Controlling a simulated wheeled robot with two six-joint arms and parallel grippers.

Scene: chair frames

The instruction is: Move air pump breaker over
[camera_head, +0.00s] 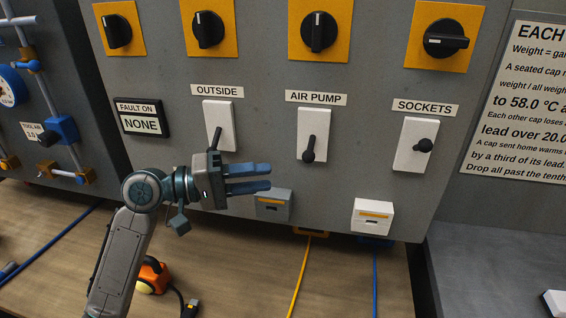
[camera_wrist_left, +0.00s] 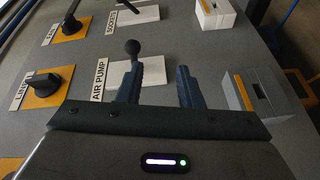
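The air pump breaker (camera_head: 313,135) is a white plate under the AIR PUMP label, with a black ball-ended lever (camera_head: 308,156) pointing down. In the left wrist view the same black knob (camera_wrist_left: 132,46) shows beyond my left finger, with the white plate (camera_wrist_left: 152,70) behind the fingers. My left gripper (camera_head: 270,178) is in front of the panel, left of and a little below the lever. Its two fingers are apart with nothing visible between them (camera_wrist_left: 160,85). Whether a finger touches the lever I cannot tell. My right gripper is not in view.
The SOCKETS breaker (camera_head: 414,148) is right. A grey box (camera_head: 273,205) and a white box (camera_head: 372,217) sit low on the panel. A FAULT ON display (camera_head: 141,118) reads NONE.

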